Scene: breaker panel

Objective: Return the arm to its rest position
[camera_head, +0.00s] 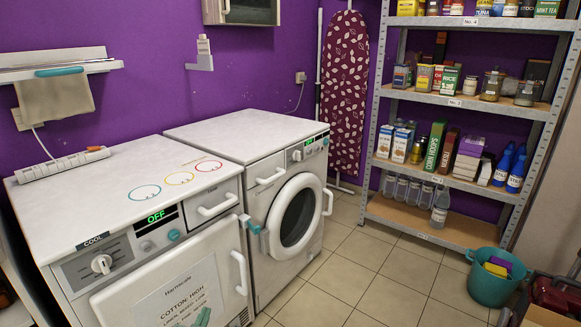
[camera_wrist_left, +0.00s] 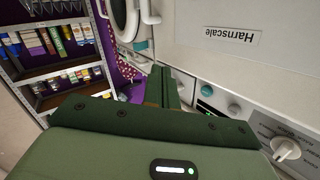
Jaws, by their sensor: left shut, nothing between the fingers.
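My left gripper (camera_head: 203,317) shows only as small green fingertips at the bottom edge of the head view, in front of the dryer door. In the left wrist view the green gripper (camera_wrist_left: 161,84) fills the lower middle, its two fingers close together with nothing held. It points along the machine fronts, and I cannot tell whether it touches them. The dryer (camera_head: 168,270) has a label on its closed door and a green OFF display (camera_head: 156,217). The display also shows in the left wrist view (camera_wrist_left: 206,91). My right gripper is in neither view.
A washing machine (camera_head: 293,215) stands beside the dryer, its round door protruding. A stocked metal shelf (camera_head: 430,235) stands at the right. A teal bucket (camera_head: 489,287) with sponges sits on the floor. A power strip (camera_head: 62,164) lies on the dryer's back edge. The tiled floor between is clear.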

